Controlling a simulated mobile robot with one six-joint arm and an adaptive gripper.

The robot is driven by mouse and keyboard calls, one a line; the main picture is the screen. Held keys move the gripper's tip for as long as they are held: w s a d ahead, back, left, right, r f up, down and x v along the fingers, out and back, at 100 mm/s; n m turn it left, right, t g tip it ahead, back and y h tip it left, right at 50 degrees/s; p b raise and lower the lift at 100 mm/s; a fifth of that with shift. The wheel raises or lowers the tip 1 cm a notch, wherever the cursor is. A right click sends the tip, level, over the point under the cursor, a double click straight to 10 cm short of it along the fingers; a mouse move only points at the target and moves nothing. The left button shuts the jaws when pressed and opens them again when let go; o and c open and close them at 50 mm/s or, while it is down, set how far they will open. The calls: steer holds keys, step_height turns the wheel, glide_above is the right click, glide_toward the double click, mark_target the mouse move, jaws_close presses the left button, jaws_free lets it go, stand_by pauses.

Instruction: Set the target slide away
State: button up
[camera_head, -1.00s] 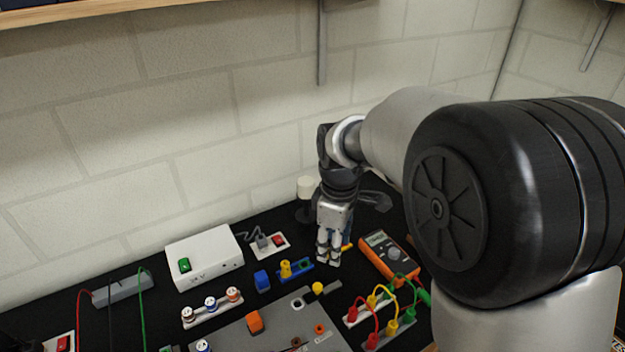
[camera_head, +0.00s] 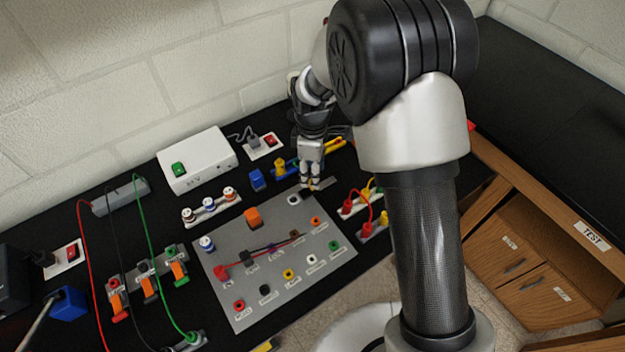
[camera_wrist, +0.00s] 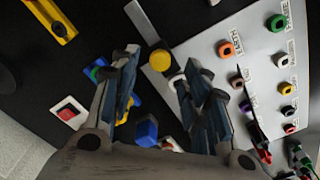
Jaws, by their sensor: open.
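The likely target slide (camera_head: 325,184) is a thin grey strip at the back edge of the grey panel. In the wrist view the strip (camera_wrist: 141,22) runs toward a round yellow knob (camera_wrist: 160,60). My gripper (camera_head: 310,186) points down over the knob in the head view and mostly hides it. In the wrist view my gripper (camera_wrist: 157,66) is open, with one finger on each side of the knob. The knob appears between the fingertips. I cannot tell whether a finger touches it.
The grey panel (camera_head: 225,235) holds several coloured sockets. A blue block (camera_head: 256,180) and a blue piece with a yellow knob (camera_head: 280,166) stand close left of my gripper. A white box (camera_head: 197,160) is farther left. Red and yellow leads (camera_head: 365,200) lie to the right.

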mark_target(309, 188)
steer(key=shift+f+b, duration=0.3)
steer(key=shift+f, duration=1.6)
steer(key=shift+c, duration=0.5)
jaws_close()
